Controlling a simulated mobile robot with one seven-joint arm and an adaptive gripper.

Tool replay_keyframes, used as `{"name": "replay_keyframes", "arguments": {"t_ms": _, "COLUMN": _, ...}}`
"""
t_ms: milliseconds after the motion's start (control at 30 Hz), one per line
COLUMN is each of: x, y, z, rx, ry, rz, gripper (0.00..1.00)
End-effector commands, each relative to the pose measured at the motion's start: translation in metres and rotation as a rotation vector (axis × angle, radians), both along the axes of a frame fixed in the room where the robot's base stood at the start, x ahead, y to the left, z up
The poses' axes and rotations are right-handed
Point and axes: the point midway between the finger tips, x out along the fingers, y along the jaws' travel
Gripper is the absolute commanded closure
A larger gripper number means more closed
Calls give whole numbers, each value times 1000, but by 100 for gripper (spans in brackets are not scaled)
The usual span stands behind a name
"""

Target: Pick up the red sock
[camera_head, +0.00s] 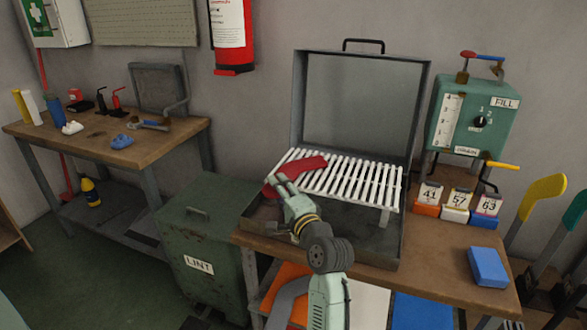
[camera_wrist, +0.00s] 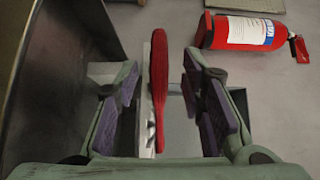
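The red sock (camera_head: 305,168) lies at the left end of a white slatted rack (camera_head: 352,184) inside an open grey metal case (camera_head: 424,125). In the wrist view the red sock (camera_wrist: 159,80) appears narrow, almost edge-on, running between my two fingers. My gripper (camera_head: 279,184) is at the sock's left end in the head view, and hides part of it. In the wrist view my gripper (camera_wrist: 165,108) is open, its purple pads on either side of the sock with a visible gap on both sides.
The case's wall stands close on the left in the wrist view. A green lint bin (camera_head: 200,240) is left of the bench (camera_head: 440,262). Right of the case are a green fill machine (camera_head: 470,118), numbered boxes (camera_head: 457,207) and a blue block (camera_head: 488,266). A fire extinguisher (camera_head: 231,35) hangs behind.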

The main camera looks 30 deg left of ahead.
Motion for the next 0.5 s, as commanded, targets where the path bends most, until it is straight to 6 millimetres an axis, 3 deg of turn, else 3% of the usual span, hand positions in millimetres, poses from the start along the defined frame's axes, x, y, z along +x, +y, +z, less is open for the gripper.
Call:
{"name": "replay_keyframes", "arguments": {"t_ms": 133, "x": 7, "y": 13, "z": 0, "rx": 0, "ry": 1, "rz": 1, "gripper": 64}}
{"name": "replay_keyframes", "arguments": {"t_ms": 367, "x": 8, "y": 14, "z": -1, "rx": 0, "ry": 0, "rz": 0, "gripper": 64}}
{"name": "replay_keyframes", "arguments": {"t_ms": 500, "x": 8, "y": 14, "z": -1, "rx": 0, "ry": 0, "rz": 0, "gripper": 72}}
